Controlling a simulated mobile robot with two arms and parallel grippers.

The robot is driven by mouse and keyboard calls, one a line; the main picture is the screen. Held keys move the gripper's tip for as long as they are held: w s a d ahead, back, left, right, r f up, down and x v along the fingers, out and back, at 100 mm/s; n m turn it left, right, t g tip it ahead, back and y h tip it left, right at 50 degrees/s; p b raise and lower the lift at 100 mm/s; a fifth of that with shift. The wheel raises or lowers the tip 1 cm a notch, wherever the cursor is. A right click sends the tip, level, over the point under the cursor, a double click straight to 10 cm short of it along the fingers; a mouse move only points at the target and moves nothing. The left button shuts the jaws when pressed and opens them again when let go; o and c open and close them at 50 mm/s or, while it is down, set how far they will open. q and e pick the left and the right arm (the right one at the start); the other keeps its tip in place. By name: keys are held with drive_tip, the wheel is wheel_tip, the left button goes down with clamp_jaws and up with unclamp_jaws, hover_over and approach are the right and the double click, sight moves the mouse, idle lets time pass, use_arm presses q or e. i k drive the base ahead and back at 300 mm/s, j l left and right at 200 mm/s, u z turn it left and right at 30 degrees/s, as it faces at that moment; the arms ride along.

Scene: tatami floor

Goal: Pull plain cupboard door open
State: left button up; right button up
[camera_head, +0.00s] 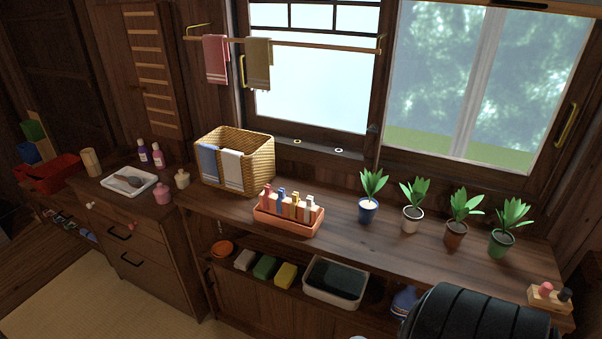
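Plain wooden door panels (245,300) show below the shelf of the long counter, cut off by the bottom edge; they look shut. A small dark handle (209,277) is at their left end. On the left wall a tall cupboard has a slatted front (150,70), with a plain wooden panel (112,45) beside it; this also looks shut. I cannot tell which of these is the plain cupboard door.
The counter (340,215) holds a wicker basket (262,160), an orange rack (288,220) and several potted plants (412,217). A drawer unit (135,240) stands left. Tatami (80,300) is clear at lower left.

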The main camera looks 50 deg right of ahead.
sight(281, 317)
drive_tip(key=z, duration=1.2)
drive_tip(key=i+j, duration=0.15)
drive_tip(key=j, duration=0.15)
drive_tip(key=i+j+u, duration=0.1)
drive_tip(key=j, duration=0.2)
